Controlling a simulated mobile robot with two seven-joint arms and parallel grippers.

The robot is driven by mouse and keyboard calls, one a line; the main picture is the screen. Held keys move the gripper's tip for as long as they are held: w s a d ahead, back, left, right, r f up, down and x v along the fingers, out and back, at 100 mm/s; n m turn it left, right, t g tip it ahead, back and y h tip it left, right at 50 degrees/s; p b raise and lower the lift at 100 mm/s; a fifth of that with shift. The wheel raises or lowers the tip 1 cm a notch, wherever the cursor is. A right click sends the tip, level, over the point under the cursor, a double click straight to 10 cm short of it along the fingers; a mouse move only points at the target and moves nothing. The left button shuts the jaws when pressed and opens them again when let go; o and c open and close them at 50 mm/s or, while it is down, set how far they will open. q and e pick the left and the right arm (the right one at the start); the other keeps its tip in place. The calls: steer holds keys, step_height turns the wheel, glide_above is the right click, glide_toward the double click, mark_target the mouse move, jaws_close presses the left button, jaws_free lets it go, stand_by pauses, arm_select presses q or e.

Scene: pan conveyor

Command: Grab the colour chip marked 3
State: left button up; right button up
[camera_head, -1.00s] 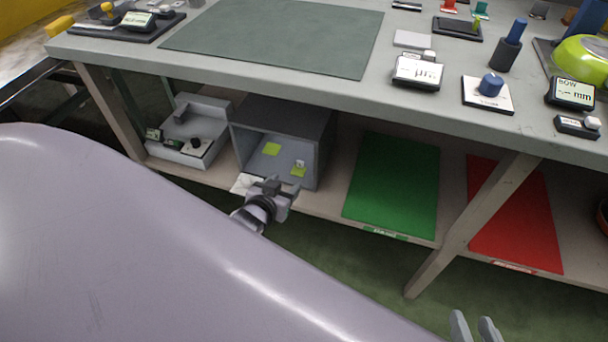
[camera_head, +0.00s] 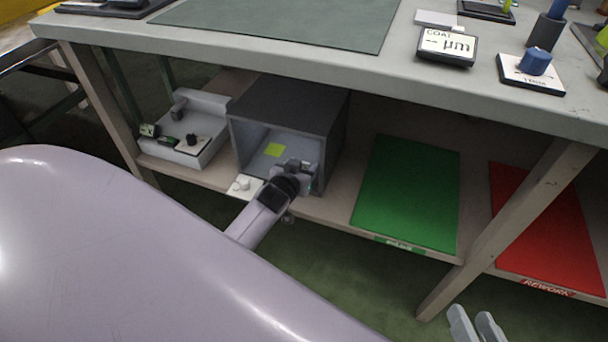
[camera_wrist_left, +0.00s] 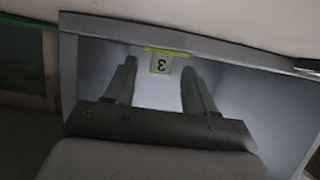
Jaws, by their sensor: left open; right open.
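A pale tag marked 3 (camera_wrist_left: 161,65) shows in the left wrist view, with a yellow-green strip along its edge (camera_wrist_left: 166,52). It lies in line with the gap between my left gripper's spread fingers (camera_wrist_left: 159,74); I cannot tell how far beyond the tips it is. In the head view my left gripper (camera_head: 301,172) is at the mouth of the grey open-fronted box (camera_head: 342,125) and hides part of its inside. One yellow-green square (camera_head: 274,150) shows in the box, with no readable number. My right gripper (camera_head: 475,320) is open and empty at the bottom edge.
The bench top (camera_head: 300,60) overhangs the shelf. A white tray (camera_head: 208,103) with small parts stands left of the box. A white card with a knob (camera_head: 243,186) lies before the box. Green (camera_head: 410,190) and red (camera_head: 548,230) mats lie to the right.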

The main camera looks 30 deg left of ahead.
arm_select(q)
steer(key=shift+w+a+f, duration=0.1)
steer(key=shift+w, duration=0.3)
jaws_close()
